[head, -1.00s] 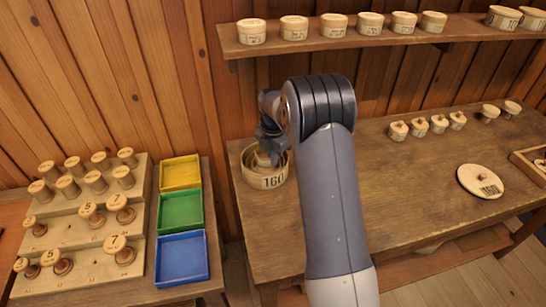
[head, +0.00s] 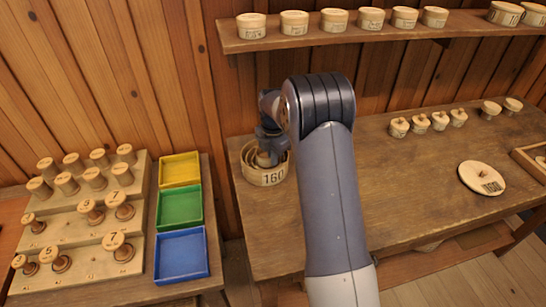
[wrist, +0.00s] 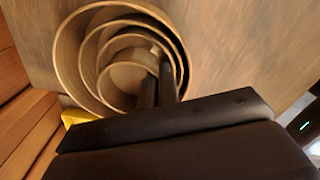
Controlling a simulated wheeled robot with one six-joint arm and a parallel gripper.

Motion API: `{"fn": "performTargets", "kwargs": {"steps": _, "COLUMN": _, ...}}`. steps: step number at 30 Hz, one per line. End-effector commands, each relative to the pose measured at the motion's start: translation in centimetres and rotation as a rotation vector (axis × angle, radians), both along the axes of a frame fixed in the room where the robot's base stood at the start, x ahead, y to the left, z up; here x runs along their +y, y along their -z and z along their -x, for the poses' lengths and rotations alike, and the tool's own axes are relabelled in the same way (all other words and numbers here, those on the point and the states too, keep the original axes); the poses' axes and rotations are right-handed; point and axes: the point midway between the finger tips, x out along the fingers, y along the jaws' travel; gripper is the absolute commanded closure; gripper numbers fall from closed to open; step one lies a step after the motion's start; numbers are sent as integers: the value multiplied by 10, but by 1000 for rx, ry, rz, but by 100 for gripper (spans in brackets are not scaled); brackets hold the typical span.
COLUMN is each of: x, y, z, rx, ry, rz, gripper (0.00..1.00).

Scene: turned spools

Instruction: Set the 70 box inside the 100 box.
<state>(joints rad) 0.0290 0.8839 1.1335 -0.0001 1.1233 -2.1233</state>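The 160 box (head: 272,178) stands open at the left end of the workbench, with smaller round wooden boxes nested in it. In the wrist view, the innermost and smallest box (wrist: 125,85), which fits the 70 box, lies inside the ring of the box around it, which fits the 100 box (wrist: 112,46). No numbers are legible on the inner boxes. My gripper (wrist: 157,82) reaches down into the nest, its two fingers close together at the right wall of the smallest box, seemingly pinching it. Whether that box rests on the floor beneath is hidden.
A large round lid (head: 483,178) and several small lidded pieces (head: 420,123) lie right on the bench (head: 405,190). Closed boxes line the shelf (head: 340,42) above. At left are a stepped spool rack (head: 75,225) and yellow, green and blue trays (head: 181,210). The bench middle is clear.

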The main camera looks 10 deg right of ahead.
Motion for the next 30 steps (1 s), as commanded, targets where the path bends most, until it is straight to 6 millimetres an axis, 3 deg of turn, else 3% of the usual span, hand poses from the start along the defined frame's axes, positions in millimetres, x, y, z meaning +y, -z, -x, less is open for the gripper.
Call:
{"fn": "performTargets", "kwargs": {"steps": 13, "x": 0, "y": 3, "z": 0, "rx": 0, "ry": 0, "rz": 0, "gripper": 100}}
{"fn": "performTargets", "kwargs": {"steps": 22, "x": 0, "y": 3, "z": 0, "rx": 0, "ry": 0, "rz": 0, "gripper": 74}}
{"fn": "performTargets", "kwargs": {"steps": 27, "x": 0, "y": 3, "z": 0, "rx": 0, "ry": 0, "rz": 0, "gripper": 73}}
{"fn": "performTargets", "kwargs": {"steps": 30, "x": 0, "y": 3, "z": 0, "rx": 1, "ry": 0, "rz": 0, "gripper": 65}}
